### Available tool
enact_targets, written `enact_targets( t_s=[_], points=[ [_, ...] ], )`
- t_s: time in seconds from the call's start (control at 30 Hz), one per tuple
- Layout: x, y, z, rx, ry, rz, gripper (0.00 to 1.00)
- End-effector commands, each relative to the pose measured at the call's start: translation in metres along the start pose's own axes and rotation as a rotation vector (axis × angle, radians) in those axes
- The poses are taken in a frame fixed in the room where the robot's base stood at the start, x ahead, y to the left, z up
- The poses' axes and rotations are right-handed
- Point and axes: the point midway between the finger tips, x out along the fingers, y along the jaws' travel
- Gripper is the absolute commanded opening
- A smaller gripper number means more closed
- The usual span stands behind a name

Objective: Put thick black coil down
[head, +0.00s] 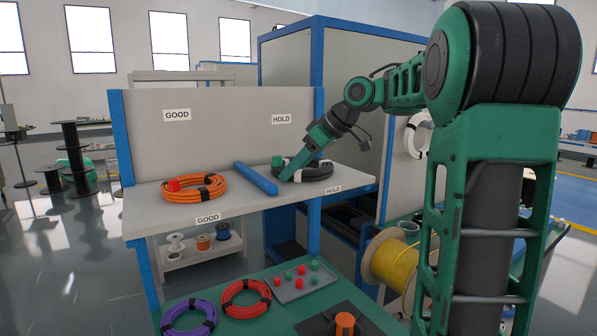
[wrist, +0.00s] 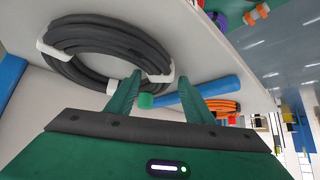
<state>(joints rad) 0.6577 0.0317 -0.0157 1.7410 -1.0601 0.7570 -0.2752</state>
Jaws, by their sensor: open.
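The thick black coil (head: 318,173) lies flat on the HOLD side of the grey sorting table (head: 340,185), right of the blue divider bar (head: 256,178). White ties wrap the coil (wrist: 88,48) in the wrist view. My gripper (head: 286,179) is at the coil's left edge, tilted down to the left. In the wrist view my gripper (wrist: 160,79) is open. One finger overlaps the coil's rim in the picture and the other is outside the ring. I cannot tell whether the finger touches it. My arm hides part of the coil in the head view.
An orange coil (head: 182,195) with a red block (head: 173,184) lies on the GOOD side. A green block (head: 277,161) stands beside the black coil. Purple (head: 183,325) and red (head: 238,309) coils and a grey tray (head: 292,294) are on the lower green table.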

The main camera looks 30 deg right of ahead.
Motion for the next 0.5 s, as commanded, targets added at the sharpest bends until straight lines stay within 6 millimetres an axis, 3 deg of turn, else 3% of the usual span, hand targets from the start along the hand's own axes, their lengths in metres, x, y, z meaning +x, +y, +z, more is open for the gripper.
enact_targets(
  t_s=[0.07,0.23,0.5],
  points=[
    [-0.0002,0.0,0.0,0.0,0.0,0.0,0.43],
    [-0.0003,0.0,-0.0001,0.0,0.0,0.0,0.02],
    [-0.0013,0.0001,-0.0011,-0.002,0.001,0.001,0.0]
  ],
)
